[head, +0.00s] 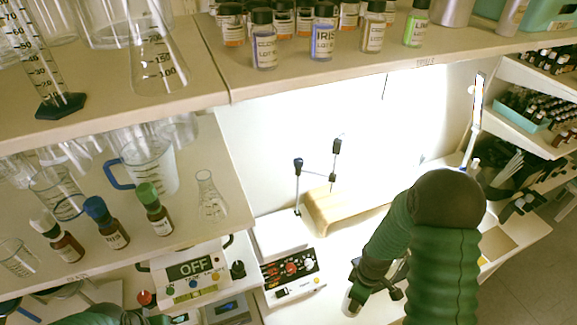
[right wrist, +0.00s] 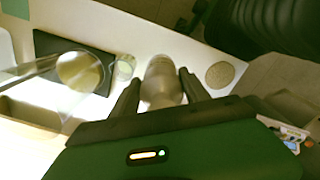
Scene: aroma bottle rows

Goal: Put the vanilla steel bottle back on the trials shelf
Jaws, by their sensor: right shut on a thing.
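The trials shelf (head: 395,70) is the upper right shelf, with a small label on its front edge. Its front row holds glass bottles, including a blue IRIS bottle (head: 323,38) and a green-labelled bottle (head: 416,27), and steel-coloured bottles at the right, one being a steel bottle (head: 453,9). In the right wrist view my right gripper (right wrist: 160,88) is shut on a pale steel-grey bottle (right wrist: 162,75), between its two dark fingers. Its label cannot be read. In the head view this gripper (head: 374,286) is low over the bench, below the shelf. My left gripper is out of view.
A lower left shelf (head: 120,245) holds beakers and small brown bottles. A control unit (head: 195,270) reading OFF and a stirrer (head: 290,270) stand left of my right arm. Glassware (head: 155,60) crowds the upper left.

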